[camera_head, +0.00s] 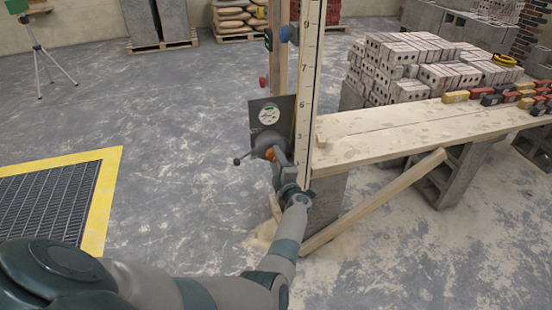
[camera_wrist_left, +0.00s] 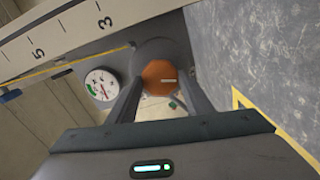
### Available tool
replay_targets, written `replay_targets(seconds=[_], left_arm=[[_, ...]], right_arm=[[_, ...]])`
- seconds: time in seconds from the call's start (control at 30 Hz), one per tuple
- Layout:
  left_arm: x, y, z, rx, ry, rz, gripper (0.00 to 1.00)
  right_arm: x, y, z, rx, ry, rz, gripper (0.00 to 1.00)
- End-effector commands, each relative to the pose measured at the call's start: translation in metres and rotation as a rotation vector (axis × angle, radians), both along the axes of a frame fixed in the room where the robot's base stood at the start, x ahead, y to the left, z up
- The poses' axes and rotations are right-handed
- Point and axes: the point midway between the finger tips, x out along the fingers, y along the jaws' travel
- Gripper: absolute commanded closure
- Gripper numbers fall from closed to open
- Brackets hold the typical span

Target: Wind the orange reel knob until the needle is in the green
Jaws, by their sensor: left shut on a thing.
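The orange reel knob (camera_head: 270,154) sits on the reel below a dark plate on the tall post; in the left wrist view the knob (camera_wrist_left: 158,76) shows as a round orange face. My left gripper (camera_head: 280,158) is at the knob, with one finger on either side of it in the wrist view (camera_wrist_left: 160,92), and is shut on it. The round white gauge (camera_head: 268,114) is on the plate above the knob. In the wrist view the gauge (camera_wrist_left: 101,85) has a green band at its edge; the needle is too small to read surely. My right gripper is out of view.
A white numbered staff (camera_head: 308,90) stands upright beside the plate. A plank bench (camera_head: 400,128) on grey blocks extends right, with a slanting brace (camera_head: 375,200) below. Stacked bricks (camera_head: 410,65) stand behind. A yellow-edged floor grate (camera_head: 50,200) lies left; open floor lies between.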

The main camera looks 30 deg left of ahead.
Motion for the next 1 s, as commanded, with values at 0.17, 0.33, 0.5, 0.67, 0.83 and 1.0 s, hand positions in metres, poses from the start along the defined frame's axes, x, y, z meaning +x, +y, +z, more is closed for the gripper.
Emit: replay_targets(seconds=[0.17,0.33,0.5,0.67,0.83,1.0], left_arm=[[0.0004,-0.0009,-0.0002,0.013,0.015,-0.002,0.76],[0.0005,-0.0009,-0.0004,0.013,0.016,-0.002,0.76],[0.0004,-0.0010,-0.0005,0.013,0.016,-0.002,0.49],[0.0003,-0.0007,-0.0003,0.013,0.015,-0.001,0.35],[0.0002,-0.0004,-0.0002,0.013,0.015,-0.001,0.35],[0.0000,-0.0016,-0.0003,0.013,0.015,-0.001,0.35]], right_arm=[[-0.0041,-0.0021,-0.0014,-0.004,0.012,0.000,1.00],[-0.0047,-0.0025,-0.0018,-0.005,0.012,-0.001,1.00],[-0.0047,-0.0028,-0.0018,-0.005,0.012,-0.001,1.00],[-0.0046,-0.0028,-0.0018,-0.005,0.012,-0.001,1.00],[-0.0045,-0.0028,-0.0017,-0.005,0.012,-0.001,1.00],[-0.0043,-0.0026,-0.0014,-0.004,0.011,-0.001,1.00]])
